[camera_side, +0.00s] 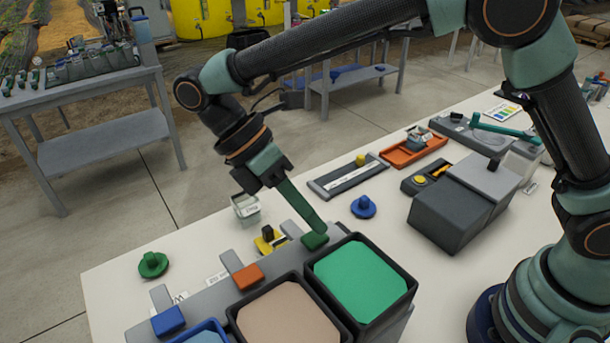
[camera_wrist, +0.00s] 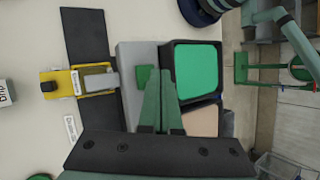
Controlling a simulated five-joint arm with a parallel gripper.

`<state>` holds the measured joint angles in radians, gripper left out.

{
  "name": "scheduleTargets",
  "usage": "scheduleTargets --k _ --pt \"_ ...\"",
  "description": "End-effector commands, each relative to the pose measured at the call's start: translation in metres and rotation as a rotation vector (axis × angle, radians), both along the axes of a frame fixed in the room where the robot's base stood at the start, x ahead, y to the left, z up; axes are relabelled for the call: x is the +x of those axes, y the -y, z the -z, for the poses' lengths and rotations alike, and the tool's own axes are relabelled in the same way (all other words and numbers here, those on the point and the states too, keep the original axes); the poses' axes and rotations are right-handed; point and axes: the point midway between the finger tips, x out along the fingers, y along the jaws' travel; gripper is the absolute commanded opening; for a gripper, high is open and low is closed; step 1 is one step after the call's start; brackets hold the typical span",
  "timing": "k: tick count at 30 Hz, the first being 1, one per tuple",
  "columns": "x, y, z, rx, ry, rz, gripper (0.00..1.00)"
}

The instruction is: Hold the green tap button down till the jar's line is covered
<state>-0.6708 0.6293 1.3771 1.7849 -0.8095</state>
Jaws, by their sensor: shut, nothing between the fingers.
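The green tap button (camera_side: 314,241) sits on the grey tap bar in front of the tank with the green top (camera_side: 360,280). My gripper (camera_side: 318,231) is shut and empty, its green fingers pointing down with the tips at the button. Whether the button is pressed down I cannot tell. In the wrist view the tips (camera_wrist: 152,78) overlap the button's edge (camera_wrist: 143,74). A small clear jar (camera_side: 245,208) with a white label stands beyond the tap bar, left of my fingers. Its line and liquid level are too small to read.
Orange (camera_side: 248,276) and blue (camera_side: 168,320) buttons sit along the same bar. A grey box (camera_side: 450,218) is at right.

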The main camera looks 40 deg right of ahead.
Motion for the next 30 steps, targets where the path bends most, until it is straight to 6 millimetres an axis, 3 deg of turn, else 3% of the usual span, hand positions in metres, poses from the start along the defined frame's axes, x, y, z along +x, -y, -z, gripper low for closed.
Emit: scheduleTargets --k 30 --pt "0.0 0.0 0.01 0.001 -0.001 0.001 0.0"
